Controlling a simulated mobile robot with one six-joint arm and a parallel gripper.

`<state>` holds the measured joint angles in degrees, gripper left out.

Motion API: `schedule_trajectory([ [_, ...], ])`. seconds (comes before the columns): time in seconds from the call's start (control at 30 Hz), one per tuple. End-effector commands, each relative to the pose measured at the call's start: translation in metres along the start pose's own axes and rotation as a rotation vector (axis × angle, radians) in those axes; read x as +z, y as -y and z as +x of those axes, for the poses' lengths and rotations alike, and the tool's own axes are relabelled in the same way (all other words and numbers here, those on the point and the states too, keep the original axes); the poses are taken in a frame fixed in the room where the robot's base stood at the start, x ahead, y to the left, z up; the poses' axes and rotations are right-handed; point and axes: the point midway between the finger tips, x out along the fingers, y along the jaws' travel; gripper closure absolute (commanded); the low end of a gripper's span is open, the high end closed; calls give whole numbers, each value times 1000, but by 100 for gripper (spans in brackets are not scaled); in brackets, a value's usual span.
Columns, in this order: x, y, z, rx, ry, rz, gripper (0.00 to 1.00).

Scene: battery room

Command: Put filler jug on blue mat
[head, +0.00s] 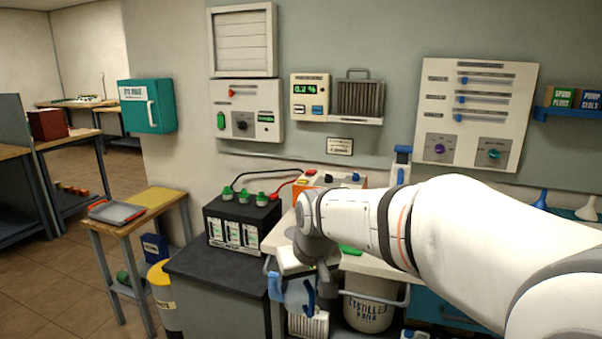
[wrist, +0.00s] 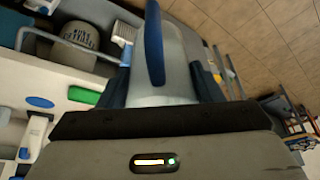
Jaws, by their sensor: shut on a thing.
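The filler jug (head: 297,291) is pale and translucent with a dark blue handle, beside the white bench in the head view. My gripper (head: 318,278) points down and is shut on it; the arm partly hides it. In the wrist view the jug (wrist: 175,60) fills the middle between the jaws, its blue handle towards the camera. I cannot make out the blue mat for certain. A blue oval patch (wrist: 40,102) lies on the white bench in the wrist view.
A black battery (head: 240,222) with green caps stands on a dark cabinet left of the jug. An orange-and-white charger (head: 325,182) is behind. A distilled water container (head: 369,308) sits below the bench.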

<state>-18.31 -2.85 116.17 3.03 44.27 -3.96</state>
Motion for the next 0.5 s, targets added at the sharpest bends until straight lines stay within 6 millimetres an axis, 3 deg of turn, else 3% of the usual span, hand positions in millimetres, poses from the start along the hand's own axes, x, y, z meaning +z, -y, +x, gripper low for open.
schedule_trajectory([
  [0.27, -4, -28, 34, 13, 2, 56, 64],
  [0.5, -1, -63, 78, 33, 0, 122, 64],
])
